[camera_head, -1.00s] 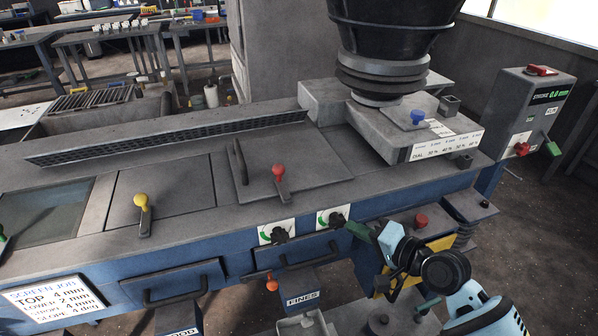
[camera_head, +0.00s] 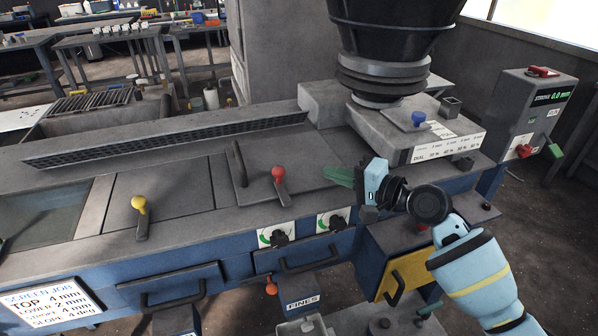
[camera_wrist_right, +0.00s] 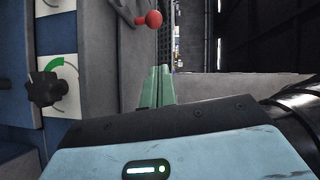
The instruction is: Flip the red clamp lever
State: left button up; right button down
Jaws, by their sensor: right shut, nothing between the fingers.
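The red clamp lever (camera_head: 279,178) stands on the grey screen cover, its round red knob up and its short grey arm running down toward the front edge. In the right wrist view its red knob (camera_wrist_right: 154,19) shows at the top, beyond the fingertips. My right gripper (camera_head: 338,176) is shut and empty, its green fingers pointing left toward the lever. A clear gap lies between the fingertips and the lever. In the right wrist view the fingers (camera_wrist_right: 157,88) lie together. My left gripper is not in view.
A black handle (camera_head: 240,163) rises just left of the red lever. A yellow-knobbed lever (camera_head: 140,212) stands farther left. Two black dials (camera_head: 337,222) sit on the front face below. The feeder housing (camera_head: 400,140) and black hopper stand behind and right of my gripper.

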aim_at(282, 184)
jog(key=x, duration=0.5)
jog(key=a, duration=0.3)
jog(key=shift+s+f+p, duration=0.1)
jog(key=shift+f+p, duration=0.05)
jog(key=shift+p, duration=0.15)
jog(key=shift+s+a+f, duration=0.1)
jog(key=shift+a+f, duration=0.15)
jog(key=shift+a, duration=0.3)
